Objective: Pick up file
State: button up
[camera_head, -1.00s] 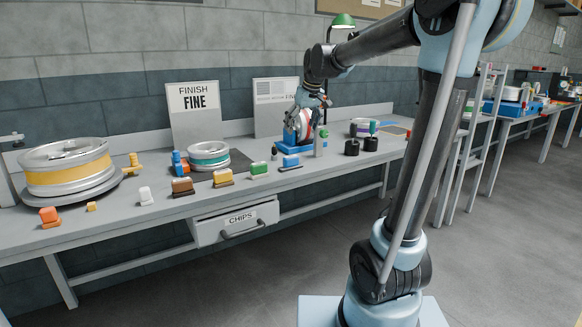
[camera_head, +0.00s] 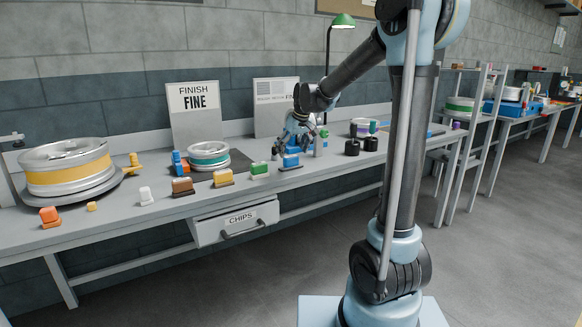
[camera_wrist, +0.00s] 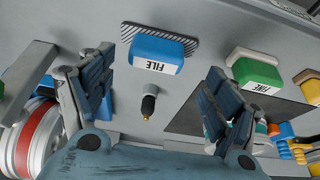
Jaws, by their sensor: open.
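The file has a blue handle block (camera_wrist: 157,53) labelled FILE, with a dark ridged strip (camera_wrist: 170,34) along its far side. It lies on the bench, upper centre in the wrist view. In the head view its blue block (camera_head: 291,161) shows at the bench's front edge. My gripper (camera_wrist: 160,88) is open and empty in the wrist view, its two ridged fingers to the left and right. The file appears beyond and between them, apart from both. In the head view my gripper (camera_head: 293,143) is just above and behind the file, partly hiding the things behind it.
A small dark, brass-tipped tool (camera_wrist: 148,103) stands near the file. A green block (camera_wrist: 258,76) with a label lies to the right on the bench. A wheel with a red band (camera_wrist: 38,130) is at the lower left. Black cylinders (camera_head: 352,147) stand right of the file.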

aim_at(291, 156)
jog(key=shift+d+x, duration=0.2)
jog(key=shift+x, duration=2.5)
jog(key=shift+w, duration=0.15)
jog(key=c, duration=1.2)
jog(key=shift+r, duration=0.1)
jog(key=shift+c, duration=0.2)
